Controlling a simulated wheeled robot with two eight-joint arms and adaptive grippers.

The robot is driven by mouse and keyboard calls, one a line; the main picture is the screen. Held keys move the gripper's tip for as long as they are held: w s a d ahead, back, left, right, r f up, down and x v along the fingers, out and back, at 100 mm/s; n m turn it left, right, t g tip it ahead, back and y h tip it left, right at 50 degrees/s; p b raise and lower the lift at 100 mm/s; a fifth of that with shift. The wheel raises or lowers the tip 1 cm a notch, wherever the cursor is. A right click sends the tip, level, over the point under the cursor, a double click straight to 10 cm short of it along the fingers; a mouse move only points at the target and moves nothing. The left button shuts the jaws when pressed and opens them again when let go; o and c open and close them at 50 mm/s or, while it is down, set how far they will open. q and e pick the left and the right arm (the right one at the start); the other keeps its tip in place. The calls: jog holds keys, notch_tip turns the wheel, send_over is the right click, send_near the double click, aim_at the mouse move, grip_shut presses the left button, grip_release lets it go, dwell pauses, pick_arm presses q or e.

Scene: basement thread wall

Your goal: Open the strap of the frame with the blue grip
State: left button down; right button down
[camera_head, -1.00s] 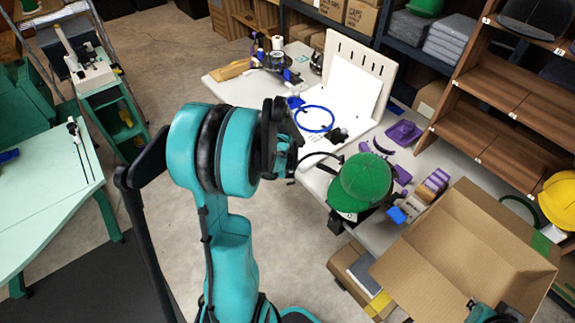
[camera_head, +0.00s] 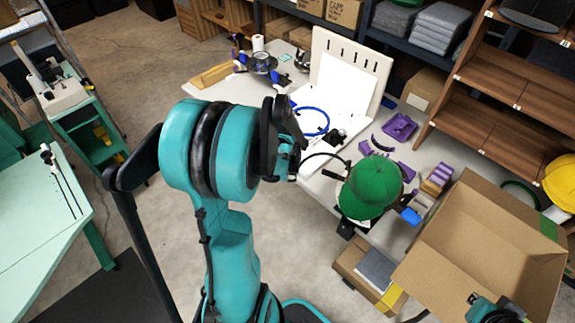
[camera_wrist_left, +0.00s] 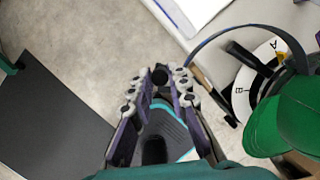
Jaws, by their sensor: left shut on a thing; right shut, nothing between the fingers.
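A green cap (camera_head: 374,184) sits over a white, round frame on the table's near edge. In the left wrist view the cap (camera_wrist_left: 285,125) is at the right, beside a white disc (camera_wrist_left: 243,93) marked A and B. A thin strap (camera_wrist_left: 240,28) arcs out from the frame, its far end at my left fingertips (camera_wrist_left: 160,78), which are shut on it. In the head view the strap (camera_head: 322,155) curves from the frame to my left gripper (camera_head: 288,160), mostly hidden by my wrist. A small blue piece (camera_head: 410,216) shows beside the cap; I cannot tell whether it is the grip. My right gripper (camera_head: 492,309) is shut and empty, partly cut off.
An open cardboard box (camera_head: 480,250) stands at the right, with a smaller box (camera_head: 365,275) on the floor. Purple parts (camera_head: 400,127), a blue hoop (camera_head: 311,121) and a white slotted panel (camera_head: 350,70) are on the table. Clear floor lies left of it.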

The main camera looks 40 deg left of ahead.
pick_arm(q)
jog(key=c, duration=1.7)
grip_release()
jog(key=v, duration=1.2)
jog(key=shift+s, duration=0.1)
jog(key=shift+d, duration=0.1)
jog(key=s+d+n+t, duration=0.1)
jog(key=d+n, duration=0.6)
jog(key=n, duration=0.1)
jog(key=s+d+r+n+t+h, duration=0.1)
jog(key=s+d+n+t, duration=0.1)
jog(key=d+n, duration=0.5)
jog(key=s+d+n+t, duration=0.1)
jog(key=s+d+n, duration=0.1)
jog(key=d+n, duration=0.5)
jog(key=shift+d+r+n+t+h, duration=0.15)
jog(key=shift+r+n+h, duration=0.05)
jog(key=shift+n, duration=0.45)
jog(key=shift+d+r+n+t+h, duration=0.15)
jog(key=shift+r+n+h, duration=0.05)
jog(key=shift+n, duration=0.45)
